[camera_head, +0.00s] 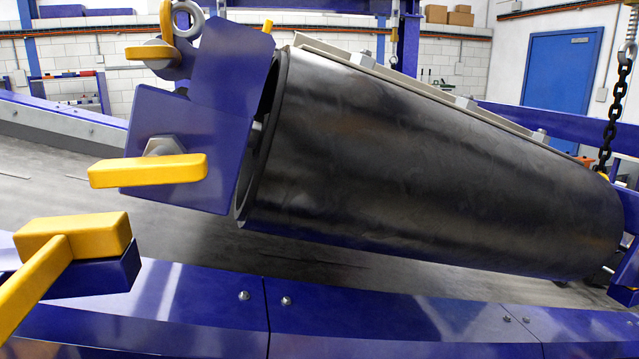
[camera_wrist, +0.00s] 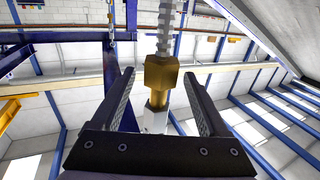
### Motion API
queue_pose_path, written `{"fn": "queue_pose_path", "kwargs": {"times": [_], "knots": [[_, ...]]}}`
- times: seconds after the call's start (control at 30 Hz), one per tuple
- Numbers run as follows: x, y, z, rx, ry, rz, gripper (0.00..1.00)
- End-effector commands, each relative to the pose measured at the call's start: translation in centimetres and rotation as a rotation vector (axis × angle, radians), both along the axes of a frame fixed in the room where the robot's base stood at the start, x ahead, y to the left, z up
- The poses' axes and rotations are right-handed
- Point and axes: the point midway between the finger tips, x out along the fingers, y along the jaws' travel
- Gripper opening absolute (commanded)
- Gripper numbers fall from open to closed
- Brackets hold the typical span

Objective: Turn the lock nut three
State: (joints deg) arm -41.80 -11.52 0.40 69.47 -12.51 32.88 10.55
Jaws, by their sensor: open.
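In the wrist view, a brass nut (camera_wrist: 161,73) sits on a grey threaded rod (camera_wrist: 166,22). A narrower brass part and a pale block show below it. My gripper (camera_wrist: 158,75) is open, with one dark finger on each side of the nut in the picture. Gaps show between the nut and both fingers, and I see no contact. How deep the nut lies between the fingers is hard to tell. No number shows on the nut. In the head view I cannot make out my gripper or this brass nut.
In the head view, a large dark drum (camera_head: 430,165) hangs tilted above the grey belt. Yellow handles (camera_head: 150,171) stick out from a blue bracket (camera_head: 185,120) at its left end. A yellow T-shaped bar (camera_head: 70,240) is nearest. A black chain (camera_head: 617,100) hangs at right.

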Motion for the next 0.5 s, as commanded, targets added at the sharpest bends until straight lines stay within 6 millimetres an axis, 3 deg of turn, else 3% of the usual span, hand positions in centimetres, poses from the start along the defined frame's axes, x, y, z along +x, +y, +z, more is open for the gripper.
{"fn": "queue_pose_path", "kwargs": {"times": [0.5], "knots": [[-3.1,-2.2,0.0,0.003,-0.002,0.001,0.78]]}}
